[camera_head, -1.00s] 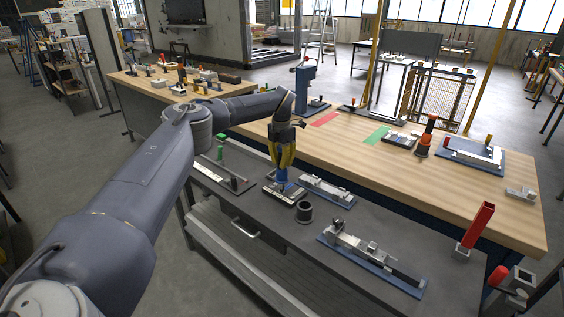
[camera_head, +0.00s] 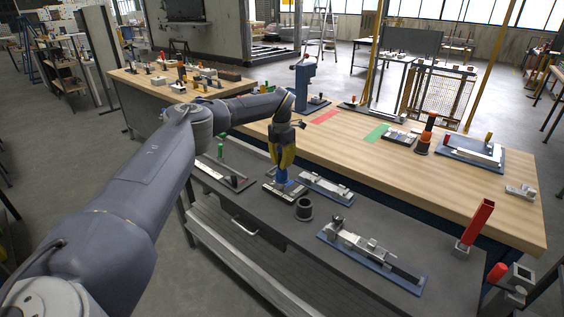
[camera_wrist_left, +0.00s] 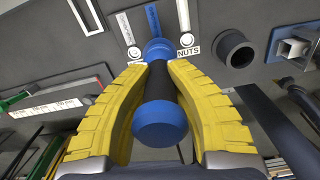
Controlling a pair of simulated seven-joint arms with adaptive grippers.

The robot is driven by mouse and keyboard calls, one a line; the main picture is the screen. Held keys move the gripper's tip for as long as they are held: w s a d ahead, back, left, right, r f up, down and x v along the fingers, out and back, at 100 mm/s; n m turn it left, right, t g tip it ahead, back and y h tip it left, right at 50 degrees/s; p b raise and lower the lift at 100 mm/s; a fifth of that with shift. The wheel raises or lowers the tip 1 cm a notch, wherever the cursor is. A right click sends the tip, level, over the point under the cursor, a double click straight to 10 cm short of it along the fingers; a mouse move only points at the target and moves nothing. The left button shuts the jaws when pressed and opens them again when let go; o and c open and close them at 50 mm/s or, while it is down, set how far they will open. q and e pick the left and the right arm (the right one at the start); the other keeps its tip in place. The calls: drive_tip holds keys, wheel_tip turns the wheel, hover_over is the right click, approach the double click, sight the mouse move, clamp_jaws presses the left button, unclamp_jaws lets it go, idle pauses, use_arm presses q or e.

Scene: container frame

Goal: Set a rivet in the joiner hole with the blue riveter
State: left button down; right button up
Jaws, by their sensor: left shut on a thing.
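My left gripper (camera_head: 283,163) is shut on the blue riveter (camera_head: 281,175), above the grey bench. The left wrist view shows its yellow fingers (camera_wrist_left: 160,95) on either side of the riveter's dark grip, with its round blue end (camera_wrist_left: 160,124) toward the camera. The riveter's far end is over a small dark tray (camera_head: 271,190) with slots and a "NUTS" label; I cannot tell whether they touch. Fixtures with metal parts stand at the tray's right (camera_head: 325,187) and at the front (camera_head: 370,257). I cannot make out the joiner hole. My right gripper is out of view.
A dark round cup (camera_head: 304,209) stands just right of the tray. A rack with a green-topped post (camera_head: 221,152) is on the left. The wooden table (camera_head: 400,175) behind holds a blue press (camera_head: 305,83) and an orange-and-black tool (camera_head: 426,134). Bare bench surface lies around the cup.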

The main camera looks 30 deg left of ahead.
use_arm(q)
drive_tip(key=shift+f, duration=0.1)
drive_tip(key=shift+r, duration=3.8)
drive_tip(key=shift+d, duration=0.1)
